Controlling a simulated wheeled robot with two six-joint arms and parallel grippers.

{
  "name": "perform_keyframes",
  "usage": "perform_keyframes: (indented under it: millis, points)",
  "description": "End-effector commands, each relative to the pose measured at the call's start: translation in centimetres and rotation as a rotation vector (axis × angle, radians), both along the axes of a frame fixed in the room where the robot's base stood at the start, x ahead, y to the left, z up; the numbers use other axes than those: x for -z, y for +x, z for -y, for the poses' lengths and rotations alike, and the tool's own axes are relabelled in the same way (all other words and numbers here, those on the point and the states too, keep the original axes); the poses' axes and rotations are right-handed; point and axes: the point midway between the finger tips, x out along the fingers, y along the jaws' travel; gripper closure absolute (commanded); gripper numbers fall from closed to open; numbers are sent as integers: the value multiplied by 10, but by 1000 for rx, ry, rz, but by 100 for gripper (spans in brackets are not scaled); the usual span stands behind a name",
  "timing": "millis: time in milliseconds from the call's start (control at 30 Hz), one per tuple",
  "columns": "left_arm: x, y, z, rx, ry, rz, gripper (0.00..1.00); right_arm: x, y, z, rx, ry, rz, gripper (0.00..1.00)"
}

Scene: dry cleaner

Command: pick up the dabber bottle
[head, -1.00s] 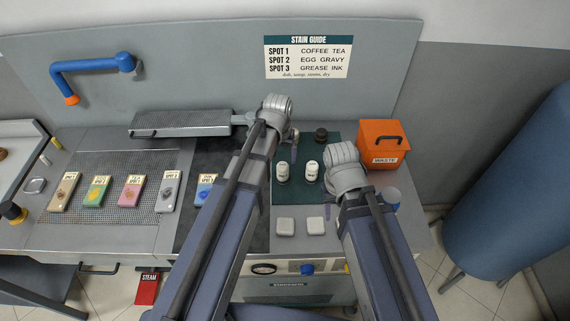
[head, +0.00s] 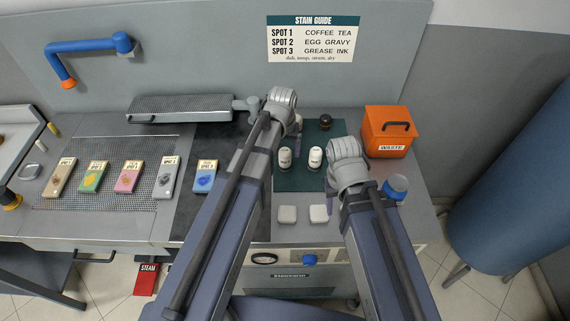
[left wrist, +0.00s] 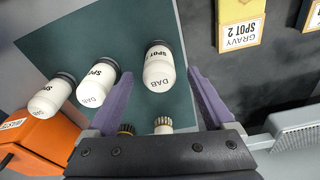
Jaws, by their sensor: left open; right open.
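Two white dabber bottles with dark bases or caps stand on the dark green mat (head: 300,181) in the head view, a left one (head: 284,158) and a right one (head: 315,158). The left wrist view shows three such bottles: a nearer one (left wrist: 158,68), a middle one (left wrist: 97,83) and a far one (left wrist: 50,95). Which one the task means, I cannot tell. My left gripper (head: 297,132) is open and empty behind the bottles; its purple fingers (left wrist: 157,95) are apart, touching no bottle. My right gripper (head: 331,188) is open, right of the bottles, mostly hidden by its wrist.
An orange waste box (head: 388,135) stands at the back right. Two white pads (head: 318,213) lie at the front. Brush tops (left wrist: 163,125) show between the left fingers. Stained swatches, including a blue one (head: 205,177), lie left. A black-capped jar (head: 325,121) stands behind.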

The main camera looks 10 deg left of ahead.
Motion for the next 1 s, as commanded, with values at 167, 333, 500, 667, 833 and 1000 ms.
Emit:
perform_keyframes:
  millis: [167,333,500,667,833,1000]
  points:
    - [29,3,1,0,0,0,14,29,0,0,1,0,0,50]
    - [33,4,1,0,0,0,14,33,0,0,1,0,0,50]
    - [31,3,1,0,0,0,14,31,0,0,1,0,0,50]
    - [31,3,1,0,0,0,31,31,0,0,1,0,0,50]
    - [31,3,1,0,0,0,51,31,0,0,1,0,0,50]
    - [31,3,1,0,0,0,70,31,0,0,1,0,0,50]
